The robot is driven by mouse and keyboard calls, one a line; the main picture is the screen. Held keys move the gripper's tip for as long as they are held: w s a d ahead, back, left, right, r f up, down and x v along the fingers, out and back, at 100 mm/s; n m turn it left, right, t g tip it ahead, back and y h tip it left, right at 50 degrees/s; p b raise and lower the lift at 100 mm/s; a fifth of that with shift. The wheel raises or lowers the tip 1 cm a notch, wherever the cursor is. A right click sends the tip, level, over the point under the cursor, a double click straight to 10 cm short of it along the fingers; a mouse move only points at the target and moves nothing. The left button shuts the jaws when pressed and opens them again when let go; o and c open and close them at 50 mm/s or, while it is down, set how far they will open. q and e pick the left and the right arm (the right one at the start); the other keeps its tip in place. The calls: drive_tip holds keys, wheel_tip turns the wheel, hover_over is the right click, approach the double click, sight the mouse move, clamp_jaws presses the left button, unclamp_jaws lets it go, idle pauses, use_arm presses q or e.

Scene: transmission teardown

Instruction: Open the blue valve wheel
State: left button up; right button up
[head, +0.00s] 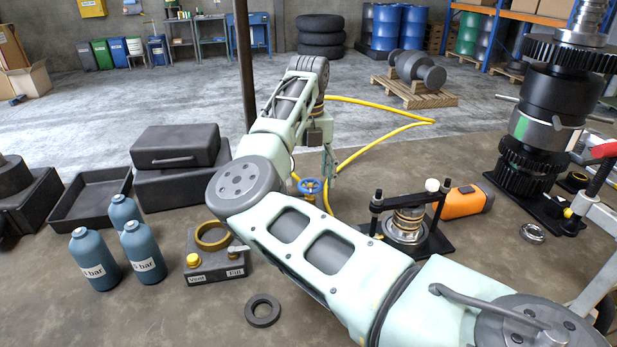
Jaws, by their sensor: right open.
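The blue valve wheel (311,186) is small and sits beyond my right arm's elbow, near the middle of the view. A yellow hose (382,137) runs on the floor beside it. My right arm comes in from the lower right, bends at the elbow and reaches back. My right gripper (329,166) points down, just above and to the right of the wheel. It is open. It is small here, and I cannot tell whether its fingers touch the wheel. My left gripper is not in view.
Black cases (175,146), an empty black tray (92,199) and blue bottles (142,252) stand at the left. A vent-and-fill box (215,279) and a black ring (262,311) are in front. A spring press (408,224), an orange object (465,201) and a gear assembly (540,120) stand right.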

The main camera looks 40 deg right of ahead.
sight(309, 184)
wheel_tip(309, 184, up, 11)
idle(0.3)
idle(0.5)
